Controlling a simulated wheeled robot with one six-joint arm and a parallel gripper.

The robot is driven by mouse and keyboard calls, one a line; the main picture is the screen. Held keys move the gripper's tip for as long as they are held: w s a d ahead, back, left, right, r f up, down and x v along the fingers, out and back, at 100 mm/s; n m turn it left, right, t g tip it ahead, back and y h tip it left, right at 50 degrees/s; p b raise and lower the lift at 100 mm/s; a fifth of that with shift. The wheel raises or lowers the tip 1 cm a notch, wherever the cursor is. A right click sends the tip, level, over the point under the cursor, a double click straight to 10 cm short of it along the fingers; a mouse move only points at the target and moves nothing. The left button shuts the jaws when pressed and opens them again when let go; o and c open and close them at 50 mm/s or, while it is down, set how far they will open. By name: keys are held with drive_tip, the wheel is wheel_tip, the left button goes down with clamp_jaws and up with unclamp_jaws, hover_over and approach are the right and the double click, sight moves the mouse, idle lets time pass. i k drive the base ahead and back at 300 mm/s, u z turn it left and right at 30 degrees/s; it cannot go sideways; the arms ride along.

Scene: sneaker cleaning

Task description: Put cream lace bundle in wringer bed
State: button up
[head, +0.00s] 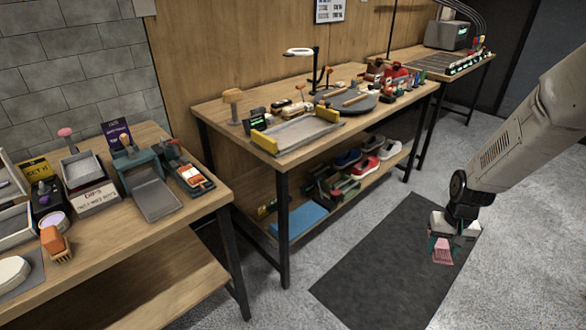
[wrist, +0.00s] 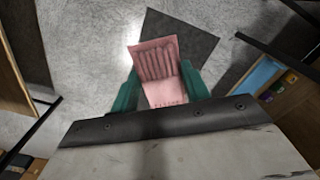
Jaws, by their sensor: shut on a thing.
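My gripper (head: 443,240) is at the right of the head view, above the dark floor mat. Its teal fingers (wrist: 160,88) are shut on a pink ridged bundle (wrist: 156,62) with a printed label, which hangs below the gripper in the head view (head: 443,257). It looks pink rather than cream. A teal device with a grey sloped plate (head: 155,199), seemingly the wringer and its bed, stands on the left table, far from my gripper. I cannot make out a separate cream lace bundle.
The left table (head: 190,228) also carries bins, a black tray (head: 188,178) and an orange-handled brush (head: 55,243). The middle bench (head: 290,158) holds a grey tray and tools, with shoes on its lower shelf. Floor around the dark mat (head: 385,270) is clear.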

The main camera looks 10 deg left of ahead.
sight(155, 196)
drive_tip(key=z, duration=1.2)
drive_tip(key=i, duration=0.45)
drive_tip(key=u, duration=2.05)
